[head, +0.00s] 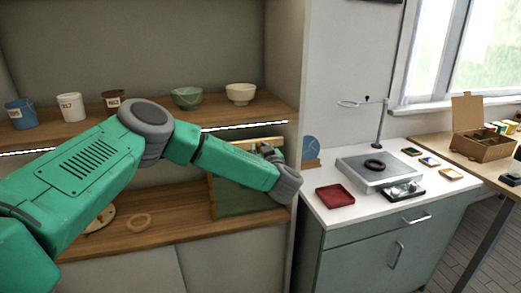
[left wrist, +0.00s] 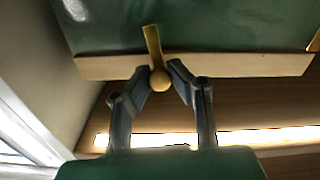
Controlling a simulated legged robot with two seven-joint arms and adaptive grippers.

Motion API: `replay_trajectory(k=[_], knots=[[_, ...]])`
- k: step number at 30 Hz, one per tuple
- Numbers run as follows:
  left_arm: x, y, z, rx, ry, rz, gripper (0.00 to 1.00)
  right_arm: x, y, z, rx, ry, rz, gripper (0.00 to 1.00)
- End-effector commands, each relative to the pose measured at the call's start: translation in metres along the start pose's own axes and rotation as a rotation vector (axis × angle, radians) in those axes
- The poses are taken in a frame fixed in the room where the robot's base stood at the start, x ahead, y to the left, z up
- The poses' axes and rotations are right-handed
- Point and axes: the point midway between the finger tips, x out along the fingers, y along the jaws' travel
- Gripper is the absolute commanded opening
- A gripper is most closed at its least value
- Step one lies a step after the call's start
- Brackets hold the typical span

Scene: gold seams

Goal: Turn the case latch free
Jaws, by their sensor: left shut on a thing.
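The green case (head: 238,202) stands on the lower shelf at the right end of the shelf unit, partly hidden behind my left arm. In the left wrist view the green case (left wrist: 230,25) has a pale wooden edge strip. A brass latch (left wrist: 153,42) with a round knob crosses this strip, slightly tilted. My left gripper (left wrist: 160,74) is shut on the latch, its fingertips on either side of the knob. In the head view the left gripper (head: 268,152) is small and partly hidden by my wrist. My right gripper is out of view.
Cups and bowls, including a green bowl (head: 187,98), stand on the upper shelf (head: 215,112) above a light strip. A wooden ring (head: 138,222) lies on the lower shelf. A red tray (head: 334,196) and a grey device (head: 372,173) occupy the counter at right.

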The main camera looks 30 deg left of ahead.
Motion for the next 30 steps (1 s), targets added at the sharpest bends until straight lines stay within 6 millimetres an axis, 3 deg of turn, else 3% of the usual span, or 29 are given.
replay_trajectory(k=[14, 30], knots=[[0.000, -0.002, 0.002, -0.444, 0.001, 0.000, 0.00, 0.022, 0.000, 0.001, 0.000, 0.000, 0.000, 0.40], [0.000, -0.004, 0.006, -0.956, 0.000, -0.003, 0.00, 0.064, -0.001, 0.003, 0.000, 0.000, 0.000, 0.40]])
